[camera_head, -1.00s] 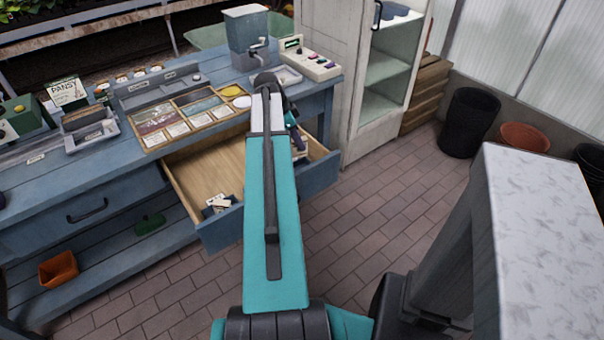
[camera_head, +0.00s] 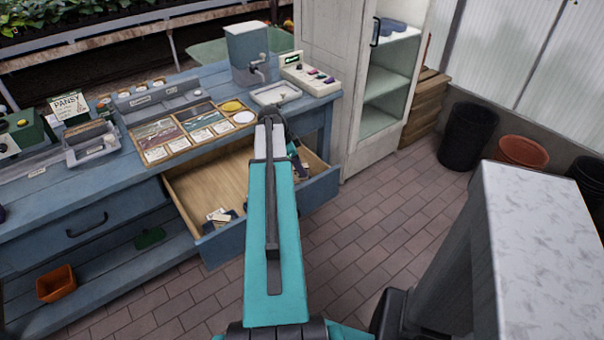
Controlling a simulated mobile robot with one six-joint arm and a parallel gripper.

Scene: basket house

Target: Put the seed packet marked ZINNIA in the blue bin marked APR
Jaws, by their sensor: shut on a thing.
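I cannot pick out a packet reading ZINNIA or a bin reading APR; most small lettering is too small to read. Several small packets (camera_head: 220,216) lie in the front left of the open drawer (camera_head: 205,185). A grey-blue holder with labelled compartments (camera_head: 148,102) stands on the bench, and a grey-blue tray (camera_head: 92,150) sits left of it. My teal arm reaches over the drawer and hides its middle. My gripper's fingers and anything in them are hidden behind the arm. A dark shape beside the arm, over the drawer's right part, is unclear.
The blue bench (camera_head: 60,205) carries a wooden tray of cards (camera_head: 188,130), a PANSY sign (camera_head: 70,106), a cranked hopper (camera_head: 247,50) and a white device (camera_head: 310,76). A white cabinet (camera_head: 330,90) stands at its right. Brick floor (camera_head: 380,220) is clear before the drawer.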

